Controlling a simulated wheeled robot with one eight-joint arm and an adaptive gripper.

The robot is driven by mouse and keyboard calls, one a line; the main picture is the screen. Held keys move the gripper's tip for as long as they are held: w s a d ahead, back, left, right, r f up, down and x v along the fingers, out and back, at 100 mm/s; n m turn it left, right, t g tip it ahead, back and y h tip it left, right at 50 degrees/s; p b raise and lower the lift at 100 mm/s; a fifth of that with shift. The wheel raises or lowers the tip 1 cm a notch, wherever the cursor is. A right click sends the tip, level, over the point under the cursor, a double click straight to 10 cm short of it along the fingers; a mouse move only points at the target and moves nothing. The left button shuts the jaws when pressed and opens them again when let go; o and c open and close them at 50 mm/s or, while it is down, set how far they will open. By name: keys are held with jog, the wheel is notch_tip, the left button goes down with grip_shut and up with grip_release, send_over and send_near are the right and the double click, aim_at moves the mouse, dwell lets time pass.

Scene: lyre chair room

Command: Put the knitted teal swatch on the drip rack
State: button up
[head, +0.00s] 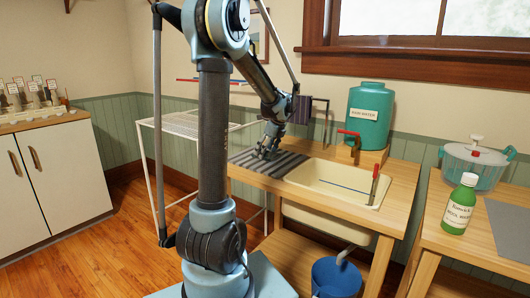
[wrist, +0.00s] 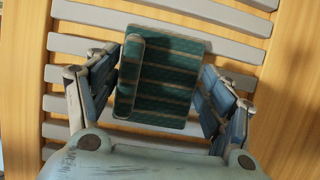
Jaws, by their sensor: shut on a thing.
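The knitted teal swatch (wrist: 172,82) shows in the wrist view as a dark green piece with tan stripes and a rolled or folded left edge. My gripper (wrist: 160,95) is shut on it, with fingers at its left and right sides. Grey slats (wrist: 215,55) lie beneath, over light wood; whether the swatch touches them I cannot tell. In the head view my gripper (head: 267,152) is low over the grey slatted board (head: 285,165) left of the sink, and the swatch cannot be made out. A white wire-topped rack (head: 180,122) stands behind my arm; which is the drip rack is unclear.
The cream sink (head: 335,182) with a red-handled tool (head: 374,185) is right of the slats. A teal water tank (head: 369,115) stands behind it. A blue bucket (head: 336,278) is below. A green bottle (head: 460,205) and lidded pot (head: 474,165) stand on the right table.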

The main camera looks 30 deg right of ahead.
jog(key=o, duration=1)
jog(key=shift+f, duration=0.1)
jog(key=shift+o, duration=0.2)
